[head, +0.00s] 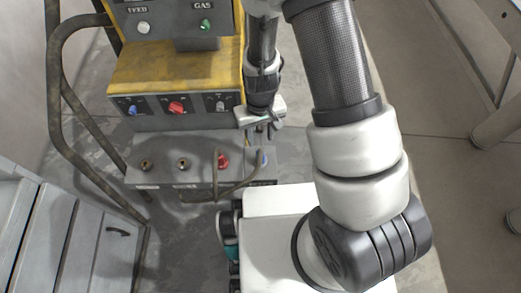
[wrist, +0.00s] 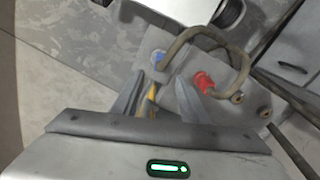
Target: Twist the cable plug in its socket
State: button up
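A grey socket panel (head: 200,174) runs along the bottom front of the machine. A red plug (head: 222,161) sits in it, and a blue plug (head: 262,158) sits at its right end. A brown cable (head: 232,188) loops between the two plugs. The wrist view also shows the red plug (wrist: 203,82), the blue plug (wrist: 158,58) and the cable (wrist: 215,36). My gripper (head: 268,132) is above the panel's right end, near the blue plug. In the wrist view its fingers (wrist: 157,92) are apart, with no plug between them. Both plugs lie beyond the fingertips.
Two empty brass sockets (head: 184,163) are on the panel's left half. The yellow machine (head: 180,75) with knobs (head: 177,107) rises behind the panel. A grey cabinet (head: 75,235) stands at the lower left.

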aim_at(260, 150)
notch_tip(260, 150, down, 11)
jog(key=b, duration=0.3)
jog(key=shift+f, duration=0.2)
grip_shut()
jog(key=shift+n, duration=1.2)
jog(key=n, duration=0.2)
jog(key=shift+n+b, duration=0.3)
jog(key=shift+n, duration=0.1)
